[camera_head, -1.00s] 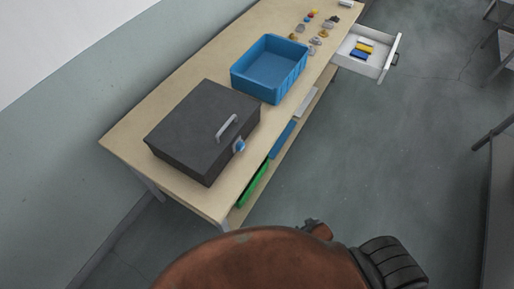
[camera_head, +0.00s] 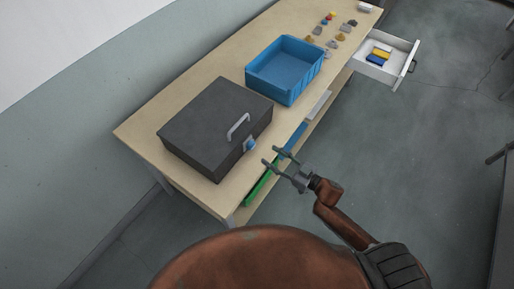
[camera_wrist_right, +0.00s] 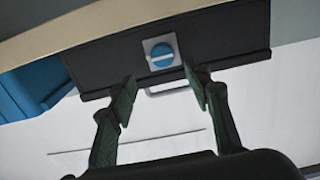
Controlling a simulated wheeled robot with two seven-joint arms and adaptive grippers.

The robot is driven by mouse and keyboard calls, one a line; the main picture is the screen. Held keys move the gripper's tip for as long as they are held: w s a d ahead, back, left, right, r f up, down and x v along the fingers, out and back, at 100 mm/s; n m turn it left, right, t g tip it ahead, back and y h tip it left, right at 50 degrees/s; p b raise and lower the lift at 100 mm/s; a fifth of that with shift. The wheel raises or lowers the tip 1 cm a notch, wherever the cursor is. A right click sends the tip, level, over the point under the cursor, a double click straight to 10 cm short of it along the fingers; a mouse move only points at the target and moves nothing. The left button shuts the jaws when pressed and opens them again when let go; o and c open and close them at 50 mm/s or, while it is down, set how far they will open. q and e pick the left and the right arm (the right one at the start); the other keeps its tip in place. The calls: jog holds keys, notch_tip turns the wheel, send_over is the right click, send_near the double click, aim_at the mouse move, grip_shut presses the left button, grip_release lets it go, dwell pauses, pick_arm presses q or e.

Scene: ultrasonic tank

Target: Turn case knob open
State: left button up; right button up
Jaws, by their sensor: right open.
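The dark grey case (camera_head: 205,135) sits closed on the near part of the wooden table, with a light grey handle (camera_head: 238,126) on its lid. A blue round knob (camera_head: 249,145) on a pale plate is on the case's front side. In the right wrist view the knob (camera_wrist_right: 162,55) shows a pale bar lying about level across it. My right gripper (camera_head: 271,157) is open and empty, just off the table's edge and apart from the knob. In the right wrist view its fingertips (camera_wrist_right: 160,80) lie on either side below the knob. My left gripper is not in view.
A blue bin (camera_head: 287,92) stands beyond the case on the table (camera_head: 140,133). Several small objects lie farther back. A white drawer (camera_head: 401,72) stands open with yellow and blue items inside. A green item (camera_head: 260,188) lies on the lower shelf. The floor at right is clear.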

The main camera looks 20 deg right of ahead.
aim_at(253, 146)
jog(key=x, duration=0.7)
jog(key=shift+w+a, duration=0.2)
jog(key=shift+a, duration=0.2)
jog(key=shift+c, duration=0.5)
jog(key=c, duration=1)
jog(key=shift+c, duration=0.2)
